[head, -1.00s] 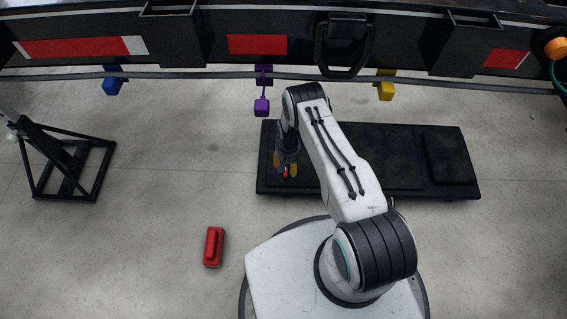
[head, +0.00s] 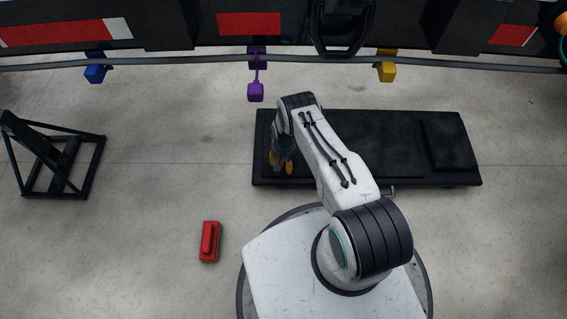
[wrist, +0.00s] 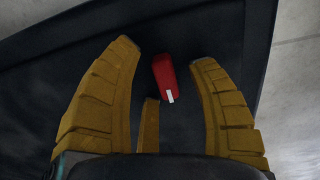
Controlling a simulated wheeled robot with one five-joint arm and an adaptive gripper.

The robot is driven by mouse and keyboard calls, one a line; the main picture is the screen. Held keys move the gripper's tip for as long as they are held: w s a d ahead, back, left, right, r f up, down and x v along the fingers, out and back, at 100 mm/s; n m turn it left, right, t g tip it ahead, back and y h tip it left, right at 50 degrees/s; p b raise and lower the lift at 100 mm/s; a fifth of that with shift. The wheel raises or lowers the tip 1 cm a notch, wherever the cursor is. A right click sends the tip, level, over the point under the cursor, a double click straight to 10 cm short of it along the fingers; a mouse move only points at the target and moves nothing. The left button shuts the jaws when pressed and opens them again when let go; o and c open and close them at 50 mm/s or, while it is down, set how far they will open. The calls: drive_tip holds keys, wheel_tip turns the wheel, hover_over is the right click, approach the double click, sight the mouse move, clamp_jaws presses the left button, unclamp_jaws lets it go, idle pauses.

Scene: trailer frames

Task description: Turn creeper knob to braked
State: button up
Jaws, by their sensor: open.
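The white mark points down and slightly right in that view. My gripper (head: 281,163) is over the creeper's left end, pointing down. In the wrist view its yellow-brown fingers (wrist: 165,52) are open, with the knob between them and gaps on both sides. I cannot tell how far the fingertips reach down beside the knob. In the head view, the gripper mostly hides the knob.
The trailer's black side rail with a hanging cable (head: 180,63) runs across the top. Blue (head: 96,72), purple (head: 255,91) and yellow (head: 386,71) pieces hang there. A black stand (head: 60,155) is at left.

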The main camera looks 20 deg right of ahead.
drive_tip(key=shift+c, duration=0.5)
clamp_jaws()
